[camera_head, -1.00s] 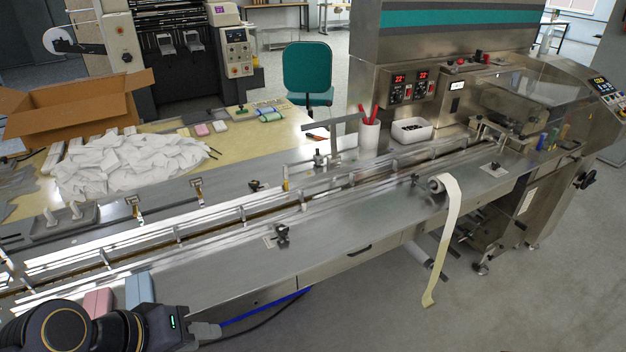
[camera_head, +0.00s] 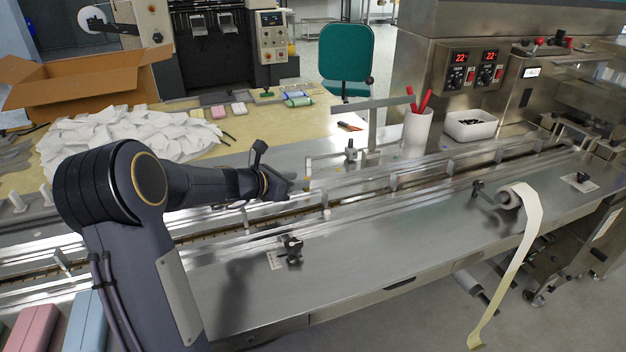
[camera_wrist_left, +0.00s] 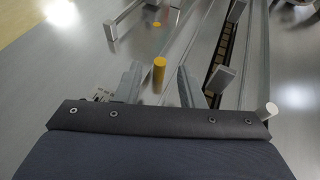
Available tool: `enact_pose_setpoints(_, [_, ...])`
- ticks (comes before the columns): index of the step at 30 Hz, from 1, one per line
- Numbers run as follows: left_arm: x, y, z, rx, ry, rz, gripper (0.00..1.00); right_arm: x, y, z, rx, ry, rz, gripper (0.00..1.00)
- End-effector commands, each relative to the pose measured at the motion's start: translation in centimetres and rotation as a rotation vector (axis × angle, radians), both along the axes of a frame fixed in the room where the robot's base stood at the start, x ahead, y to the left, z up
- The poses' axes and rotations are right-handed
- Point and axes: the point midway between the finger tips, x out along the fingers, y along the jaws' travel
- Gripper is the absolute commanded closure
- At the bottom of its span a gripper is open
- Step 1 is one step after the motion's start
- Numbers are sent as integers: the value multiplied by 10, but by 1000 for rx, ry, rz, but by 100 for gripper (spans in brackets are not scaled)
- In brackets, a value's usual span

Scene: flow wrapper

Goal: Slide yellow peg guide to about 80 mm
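The yellow peg (camera_wrist_left: 159,75) stands upright in the left wrist view, just beyond and between the fingers of my left gripper (camera_wrist_left: 159,86). The fingers are apart, one on each side of the peg's line, and I see no contact. Whether the peg is fully between the tips cannot be told. In the head view my left gripper (camera_head: 290,188) hangs over the guide rails near the middle of the conveyor. The peg is hard to make out there. My right gripper is not in view.
A white-capped peg (camera_wrist_left: 270,110) stands right of my left gripper in the wrist view. A black clamp (camera_head: 291,248) sits on the steel front deck beside a small scale label. A grey post with a crossbar (camera_head: 372,125), a white cup (camera_head: 417,130) and a white bin (camera_head: 471,125) stand behind.

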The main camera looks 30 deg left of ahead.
Motion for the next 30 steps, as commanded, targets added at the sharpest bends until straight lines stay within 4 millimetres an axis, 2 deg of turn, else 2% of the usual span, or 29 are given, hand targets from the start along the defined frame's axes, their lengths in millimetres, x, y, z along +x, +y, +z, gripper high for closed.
enact_pose_setpoints(3, [18,-7,-9,-1,1,-3,65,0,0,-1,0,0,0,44])
enact_pose_setpoints(9, [37,-13,-16,1,0,-3,65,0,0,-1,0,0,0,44])
enact_pose_setpoints(19, [41,-14,-17,3,-2,-2,65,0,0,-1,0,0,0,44])
enact_pose_setpoints(27, [41,-14,-17,3,-1,-3,99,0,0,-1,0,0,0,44])
enact_pose_setpoints(30, [41,-14,-17,3,-1,-3,100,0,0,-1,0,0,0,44])
